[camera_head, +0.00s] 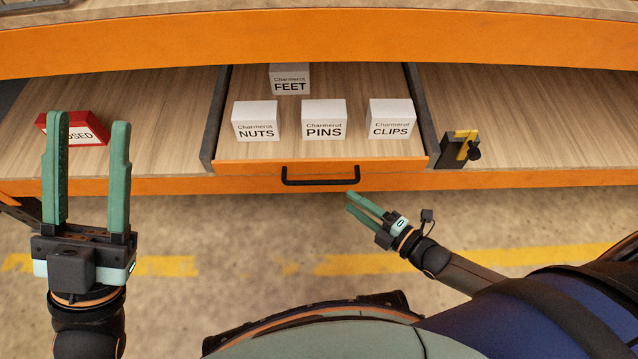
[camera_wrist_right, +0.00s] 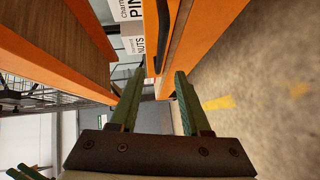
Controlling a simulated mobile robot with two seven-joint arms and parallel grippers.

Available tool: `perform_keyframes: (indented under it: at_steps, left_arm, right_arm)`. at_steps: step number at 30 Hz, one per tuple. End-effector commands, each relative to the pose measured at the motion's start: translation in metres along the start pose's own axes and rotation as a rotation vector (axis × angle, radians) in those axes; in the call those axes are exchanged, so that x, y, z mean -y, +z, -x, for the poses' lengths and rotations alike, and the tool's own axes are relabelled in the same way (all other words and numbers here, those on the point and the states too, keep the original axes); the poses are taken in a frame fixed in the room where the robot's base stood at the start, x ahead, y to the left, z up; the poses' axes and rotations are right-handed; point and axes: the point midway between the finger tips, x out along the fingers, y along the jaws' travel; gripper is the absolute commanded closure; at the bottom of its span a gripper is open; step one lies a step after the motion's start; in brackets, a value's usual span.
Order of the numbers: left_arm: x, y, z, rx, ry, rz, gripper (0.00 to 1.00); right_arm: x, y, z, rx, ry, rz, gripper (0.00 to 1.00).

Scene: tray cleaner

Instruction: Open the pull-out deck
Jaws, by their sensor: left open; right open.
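The pull-out deck (camera_head: 245,168) has an orange front and a wood-look surface between two dark side rails. Its front sits roughly in line with the shelf's front edge. A black bar handle (camera_head: 320,181) is fixed to the front. My right gripper (camera_head: 350,201) is open and empty, just below and right of the handle's right end. In the right wrist view the handle (camera_wrist_right: 161,38) shows beyond the fingertips (camera_wrist_right: 160,71), roughly in line with the gap between them. My left gripper (camera_head: 88,118) is open and empty, well left of the deck.
White boxes labelled NUTS (camera_head: 256,122), PINS (camera_head: 324,120), CLIPS (camera_head: 391,119) and FEET (camera_head: 290,80) stand on the deck. A red box (camera_head: 72,128) is behind my left gripper. A yellow-black fitting (camera_head: 459,148) stands right of the deck. The floor (camera_head: 250,225) before the deck is clear.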

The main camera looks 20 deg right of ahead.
Motion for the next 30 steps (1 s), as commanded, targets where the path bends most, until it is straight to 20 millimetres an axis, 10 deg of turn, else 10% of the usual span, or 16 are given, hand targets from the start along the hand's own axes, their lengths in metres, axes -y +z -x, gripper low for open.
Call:
perform_keyframes:
  at_steps: [15, 30]
  left_arm:
    - [-0.016, 0.028, 0.026, 0.019, 0.012, 0.012, 0.50]
    - [-0.017, 0.030, 0.027, 0.023, 0.015, 0.009, 0.50]
  right_arm:
    - [0.002, 0.000, -0.095, 0.000, 0.001, -0.002, 0.53]
    - [0.000, 0.000, -0.105, 0.000, -0.002, -0.003, 0.60]
